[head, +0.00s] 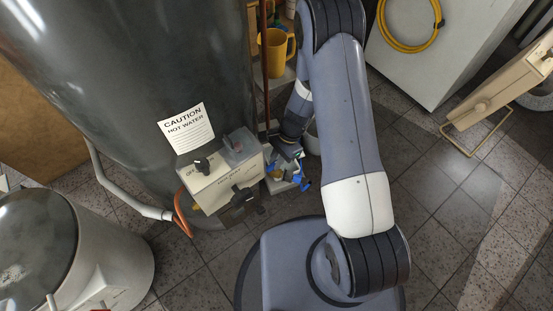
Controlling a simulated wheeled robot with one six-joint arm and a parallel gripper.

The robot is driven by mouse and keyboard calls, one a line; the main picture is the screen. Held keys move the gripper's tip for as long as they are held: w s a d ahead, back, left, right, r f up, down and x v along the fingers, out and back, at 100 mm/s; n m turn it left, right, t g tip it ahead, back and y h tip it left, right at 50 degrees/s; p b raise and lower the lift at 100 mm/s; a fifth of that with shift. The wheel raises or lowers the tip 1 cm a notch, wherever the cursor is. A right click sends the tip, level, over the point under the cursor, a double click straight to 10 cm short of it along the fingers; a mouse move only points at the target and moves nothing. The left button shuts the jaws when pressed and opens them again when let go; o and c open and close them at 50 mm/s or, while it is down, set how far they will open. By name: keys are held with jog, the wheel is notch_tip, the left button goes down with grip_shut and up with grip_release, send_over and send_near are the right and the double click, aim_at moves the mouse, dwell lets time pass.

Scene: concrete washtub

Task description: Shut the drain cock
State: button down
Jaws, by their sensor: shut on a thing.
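My gripper (287,178) is low beside the dark water tank (150,90), just right of the grey control box. Its jaws are shut on a small part there, which appears to be the drain cock (270,167). A small yellowish bit and blue pieces show around the jaws. The cock is mostly hidden by the gripper and the box, so I cannot tell how its handle is turned.
The control box (222,172) with black knobs juts from the tank under a caution label (186,128). A yellow mug (275,50) stands behind the arm. A white drum (110,255) is at lower left. Tiled floor (450,215) is open on the right.

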jog(key=c, duration=1.4)
grip_release()
jog(key=p+v, duration=0.2)
jog(key=v, duration=0.8)
jog(key=shift+r, duration=0.4)
jog(key=shift+d, duration=0.1)
jog(key=b+x, duration=0.2)
jog(key=x, duration=0.9)
jog(key=shift+f, duration=0.1)
jog(key=shift+w+r, duration=0.1)
jog(key=shift+r, duration=0.1)
